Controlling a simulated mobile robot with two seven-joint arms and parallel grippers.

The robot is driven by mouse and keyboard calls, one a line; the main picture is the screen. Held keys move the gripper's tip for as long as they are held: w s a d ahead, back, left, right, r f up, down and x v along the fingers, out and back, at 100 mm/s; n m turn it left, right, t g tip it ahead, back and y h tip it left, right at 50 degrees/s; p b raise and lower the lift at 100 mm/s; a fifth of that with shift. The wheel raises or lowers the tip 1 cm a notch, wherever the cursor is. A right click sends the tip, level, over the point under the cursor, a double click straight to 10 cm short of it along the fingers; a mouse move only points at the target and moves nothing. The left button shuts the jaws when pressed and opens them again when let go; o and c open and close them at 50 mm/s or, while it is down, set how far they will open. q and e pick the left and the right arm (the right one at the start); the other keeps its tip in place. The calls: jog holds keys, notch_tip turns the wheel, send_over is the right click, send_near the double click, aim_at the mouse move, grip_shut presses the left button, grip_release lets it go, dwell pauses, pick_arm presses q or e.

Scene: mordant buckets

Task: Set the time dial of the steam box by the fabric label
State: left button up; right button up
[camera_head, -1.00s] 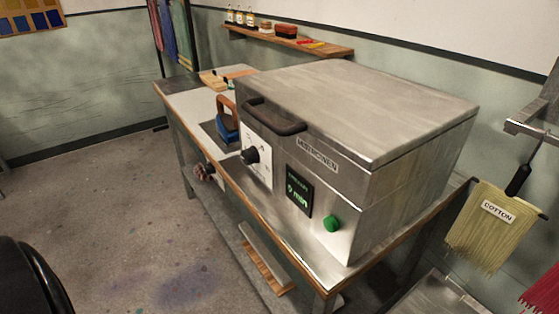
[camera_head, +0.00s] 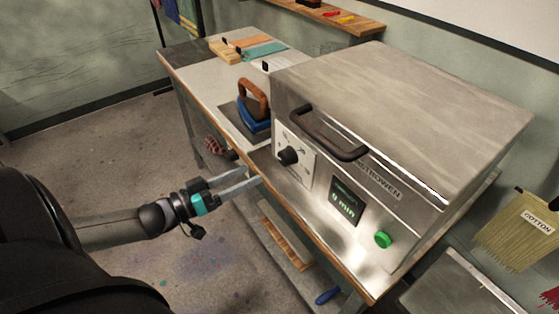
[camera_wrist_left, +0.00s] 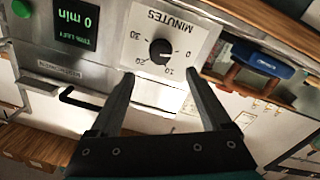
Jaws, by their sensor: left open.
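The steam box (camera_head: 400,120) is a large metal box on the bench, with a dark lid handle (camera_head: 335,132). Its black time dial (camera_head: 288,156) sits on a white plate; in the left wrist view the dial (camera_wrist_left: 160,52) has marks including 0, 10, 20 and 30 and the word MINUTES. The display (camera_head: 344,201) reads 0 min. A fabric label (camera_head: 537,221) reading COTTON hangs on yellowish fabric at the right. My left gripper (camera_head: 253,180) is open and empty, short of the dial; in its wrist view the fingers (camera_wrist_left: 155,75) flank the dial without visible contact. My right gripper is not in view.
A green button (camera_head: 382,239) is right of the display. A blue iron (camera_head: 255,118) with a brown handle stands left of the box on the bench (camera_head: 205,80). A brown valve-like knob (camera_head: 219,148) sits at the bench's front edge. Floor left of the bench is free.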

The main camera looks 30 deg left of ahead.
aim_at(281, 159)
pick_arm(q)
jog(key=b+x, duration=0.1)
jog(key=x, duration=0.7)
jog(key=shift+w, duration=0.15)
jog(key=shift+x, duration=0.8)
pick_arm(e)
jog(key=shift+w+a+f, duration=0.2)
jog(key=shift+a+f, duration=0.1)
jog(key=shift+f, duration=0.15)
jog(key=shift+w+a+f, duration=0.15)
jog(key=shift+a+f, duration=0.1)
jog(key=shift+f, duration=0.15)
pick_arm(q)
jog(key=shift+c, duration=0.2)
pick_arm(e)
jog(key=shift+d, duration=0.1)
pick_arm(q)
grip_shut()
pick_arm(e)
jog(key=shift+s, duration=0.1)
